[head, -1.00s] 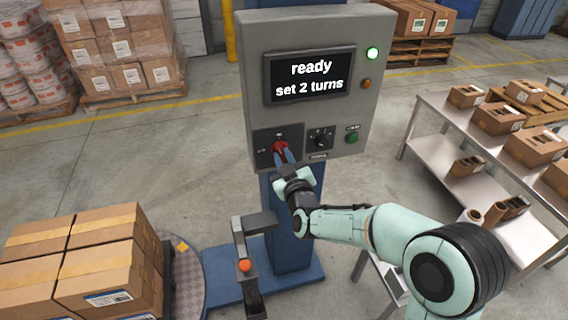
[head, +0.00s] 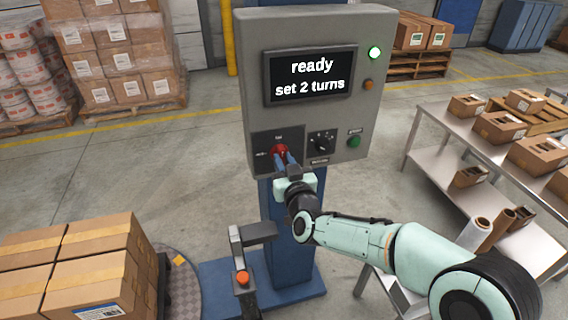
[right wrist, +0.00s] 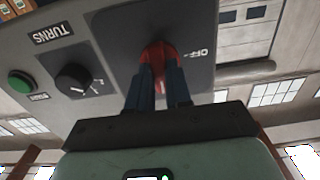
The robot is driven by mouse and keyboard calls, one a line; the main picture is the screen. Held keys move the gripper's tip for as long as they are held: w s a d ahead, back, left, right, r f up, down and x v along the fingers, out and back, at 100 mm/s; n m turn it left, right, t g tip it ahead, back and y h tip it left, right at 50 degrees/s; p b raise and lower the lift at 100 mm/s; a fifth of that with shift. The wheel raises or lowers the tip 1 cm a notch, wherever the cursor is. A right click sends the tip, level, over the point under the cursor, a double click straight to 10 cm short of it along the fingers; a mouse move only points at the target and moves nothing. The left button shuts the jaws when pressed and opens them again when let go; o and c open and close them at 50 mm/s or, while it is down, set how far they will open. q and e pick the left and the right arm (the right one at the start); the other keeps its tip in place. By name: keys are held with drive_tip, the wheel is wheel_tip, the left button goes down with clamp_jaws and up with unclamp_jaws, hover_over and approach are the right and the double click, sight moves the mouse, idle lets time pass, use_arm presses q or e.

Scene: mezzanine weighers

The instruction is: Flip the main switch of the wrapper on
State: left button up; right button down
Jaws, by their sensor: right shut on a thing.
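The wrapper's grey control box (head: 258,75) stands in the middle of the head view. Its screen (head: 310,76) reads "ready" and "set 2 turns", and a lamp (head: 375,53) at its upper right glows green. The red main switch (head: 278,151) sits on a dark plate at the box's lower left; it also shows in the right wrist view (right wrist: 157,52), near an "OFF" label. My right gripper (head: 284,158) is at the switch, its blue fingers shut on the red handle and partly hiding it. My left gripper is not in view.
A black turns knob (head: 320,144) and a green button (head: 354,141) sit right of the switch. An orange button (head: 242,278) on a bracket stands below. Stacked cartons (head: 95,265) are at lower left, a metal table (head: 430,135) with boxes at right.

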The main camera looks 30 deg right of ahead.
drive_tip(key=c, duration=1)
unclamp_jaws()
drive_tip(key=shift+c, duration=0.2)
drive_tip(key=shift+s, duration=0.1)
drive_tip(key=v, duration=1.3)
drive_tip(key=shift+s, duration=0.1)
